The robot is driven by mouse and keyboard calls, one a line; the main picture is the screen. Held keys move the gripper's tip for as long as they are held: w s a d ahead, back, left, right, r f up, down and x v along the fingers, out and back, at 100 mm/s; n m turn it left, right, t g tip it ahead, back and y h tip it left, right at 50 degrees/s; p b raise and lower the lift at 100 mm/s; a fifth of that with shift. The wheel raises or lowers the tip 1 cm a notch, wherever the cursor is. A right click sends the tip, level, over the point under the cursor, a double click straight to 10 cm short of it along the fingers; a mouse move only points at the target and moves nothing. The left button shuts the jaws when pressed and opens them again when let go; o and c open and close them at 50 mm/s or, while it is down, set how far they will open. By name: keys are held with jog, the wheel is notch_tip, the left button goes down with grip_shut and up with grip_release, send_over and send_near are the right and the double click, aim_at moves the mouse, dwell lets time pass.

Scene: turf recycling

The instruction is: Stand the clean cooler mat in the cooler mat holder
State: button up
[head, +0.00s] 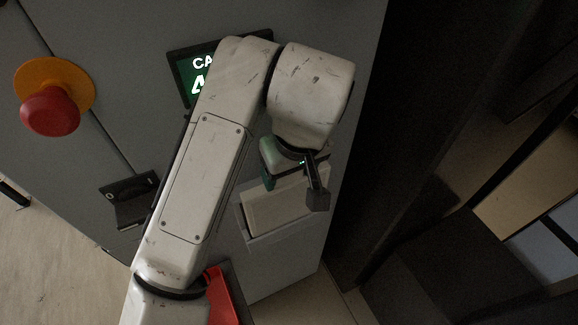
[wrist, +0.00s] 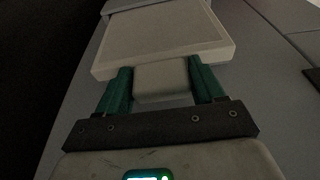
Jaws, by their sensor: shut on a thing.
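The cooler mat (head: 287,207) is a flat pale beige panel with a raised border. It fills most of the upper wrist view (wrist: 160,32). My gripper (wrist: 160,75) has its two green fingers shut on the mat's pale block-like tab. In the head view my gripper (head: 290,183) is at the mat's upper edge, partly hidden by my wrist. The mat's lower part is at the grey cooler mat holder (head: 292,232) on the cabinet front; a bit of holder edge shows in the wrist view (wrist: 140,4). I cannot tell how deep the mat sits.
The grey cabinet (head: 110,60) carries a lit green sign (head: 190,85), partly behind my arm, and a red knob on an orange disc (head: 50,108). A black bracket (head: 130,200) is at left. A red tray (head: 222,295) is below. A dark gap lies right of the cabinet.

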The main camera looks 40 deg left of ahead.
jog(key=shift+f+b, duration=0.5)
jog(key=shift+f, duration=0.7)
jog(key=o, duration=1.2)
jog(key=shift+o, duration=0.2)
jog(key=p+v, duration=0.1)
jog(key=v, duration=0.9)
jog(key=shift+r, duration=0.35)
jog(key=shift+d, duration=0.1)
